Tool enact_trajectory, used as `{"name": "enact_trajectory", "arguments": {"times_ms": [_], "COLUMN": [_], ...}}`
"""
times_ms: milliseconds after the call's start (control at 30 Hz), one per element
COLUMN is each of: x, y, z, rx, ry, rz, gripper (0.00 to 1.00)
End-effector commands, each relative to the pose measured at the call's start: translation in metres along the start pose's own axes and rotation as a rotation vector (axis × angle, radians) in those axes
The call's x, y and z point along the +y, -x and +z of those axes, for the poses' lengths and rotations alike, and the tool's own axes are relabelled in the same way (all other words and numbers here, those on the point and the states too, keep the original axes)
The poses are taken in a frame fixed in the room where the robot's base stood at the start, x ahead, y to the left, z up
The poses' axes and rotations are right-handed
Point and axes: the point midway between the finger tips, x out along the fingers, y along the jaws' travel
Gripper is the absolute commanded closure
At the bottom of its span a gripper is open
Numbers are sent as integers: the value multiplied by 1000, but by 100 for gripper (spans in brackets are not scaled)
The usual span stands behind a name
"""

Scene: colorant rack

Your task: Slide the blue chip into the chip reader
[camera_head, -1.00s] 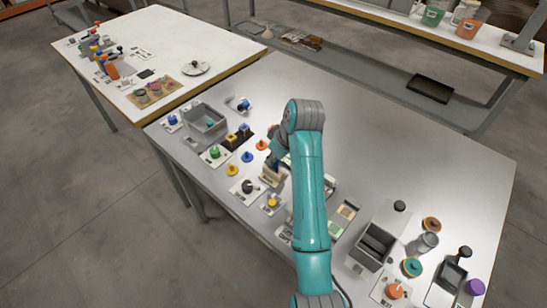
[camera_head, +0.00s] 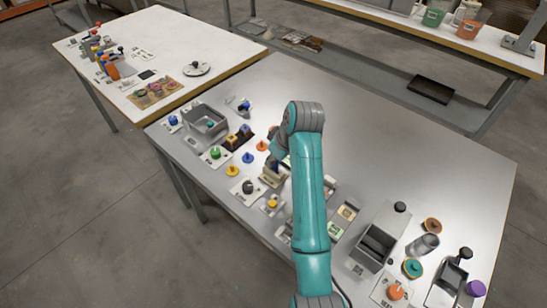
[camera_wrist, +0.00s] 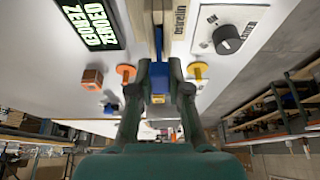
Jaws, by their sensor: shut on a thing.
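In the wrist view the two fingers of my gripper (camera_wrist: 159,72) are shut on the blue chip (camera_wrist: 158,42). Its thin blue edge shows beyond the fingertips. It lines up with the gap between the pale walls of the chip reader (camera_wrist: 178,22), whose side carries partly cut lettering. I cannot tell how deep the chip sits in that gap. In the head view the reader (camera_head: 271,180) is a small beige block on the grey table, with my gripper (camera_head: 274,166) just over it. My arm hides part of that area, and the chip is not clear there.
Orange (camera_head: 262,145), blue (camera_head: 248,157) and yellow (camera_head: 232,170) knobbed discs stand left of the reader. A black dial (camera_head: 248,187) is nearby, and a display (camera_wrist: 92,22) shows in the wrist view. A grey bin (camera_head: 207,122) stands far left. The table's back right is clear.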

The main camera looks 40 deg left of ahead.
Motion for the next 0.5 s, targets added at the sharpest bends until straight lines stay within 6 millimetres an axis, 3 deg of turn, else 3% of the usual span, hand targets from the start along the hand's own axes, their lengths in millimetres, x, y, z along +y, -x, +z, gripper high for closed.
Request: {"name": "enact_trajectory", "arguments": {"times_ms": [500], "x": [0], "y": [-10], "z": [4], "rx": [-1], "ry": [0], "rz": [-1], "gripper": [100]}}
